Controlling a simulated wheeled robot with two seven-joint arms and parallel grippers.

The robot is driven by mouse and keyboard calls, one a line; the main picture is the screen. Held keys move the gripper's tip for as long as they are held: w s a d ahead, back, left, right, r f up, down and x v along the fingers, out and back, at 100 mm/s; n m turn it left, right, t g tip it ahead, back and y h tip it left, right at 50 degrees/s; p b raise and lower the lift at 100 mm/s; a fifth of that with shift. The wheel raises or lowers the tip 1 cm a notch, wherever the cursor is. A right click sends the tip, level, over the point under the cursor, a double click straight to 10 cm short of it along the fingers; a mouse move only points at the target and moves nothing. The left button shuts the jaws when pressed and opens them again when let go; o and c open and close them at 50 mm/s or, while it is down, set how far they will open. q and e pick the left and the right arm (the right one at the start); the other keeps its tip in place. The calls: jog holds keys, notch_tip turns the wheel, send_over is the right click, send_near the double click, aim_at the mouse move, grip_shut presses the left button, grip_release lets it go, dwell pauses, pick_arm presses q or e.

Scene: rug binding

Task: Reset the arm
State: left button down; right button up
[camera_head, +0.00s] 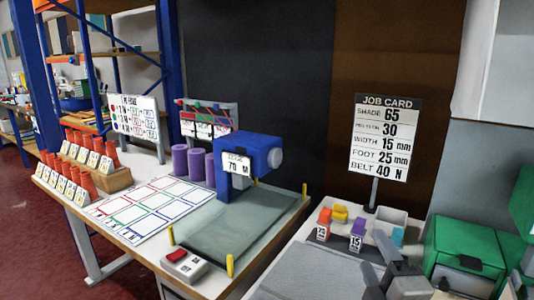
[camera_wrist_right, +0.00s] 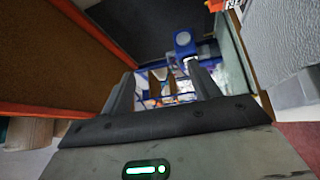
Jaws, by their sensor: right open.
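My right gripper (camera_head: 378,263) is at the lower right of the head view, in front of the small bins and beside a green box-shaped unit. Its two grey fingers are apart, and I see nothing between them. In the right wrist view the gripper (camera_wrist_right: 163,88) also shows spread fingers, with a blue machine far beyond them. My left gripper is not in view.
A worktable holds a blue machine (camera_head: 248,155), a gridded sheet (camera_head: 150,210), purple rolls (camera_head: 188,162) and orange spools (camera_head: 82,182). A job card (camera_head: 384,138) stands behind coloured blocks (camera_head: 340,214). The green unit (camera_head: 465,248) is close on the right.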

jog(key=s+d+f+m+g+h, duration=0.1)
jog(key=s+f+m+g, duration=0.1)
jog(key=s+f+m, duration=0.1)
jog(key=s+d+f+m+g+h, duration=0.1)
jog(key=s+f+m+g, duration=0.2)
jog(key=f, duration=0.3)
jog(key=s+d+f+m+g, duration=0.2)
jog(key=f+m+g, duration=0.1)
jog(key=f+m, duration=0.1)
jog(key=shift+s+f+h, duration=0.4)
jog(key=s+a+f+m+g+y, duration=0.2)
jog(key=s+f+m+g, duration=0.4)
jog(key=s, duration=0.7)
jog(key=w+a+f+t+y, duration=0.3)
jog(key=w+a+f+t, duration=0.2)
jog(key=a+f, duration=0.1)
jog(key=shift+w+n, duration=0.25)
jog(key=shift+n, duration=0.15)
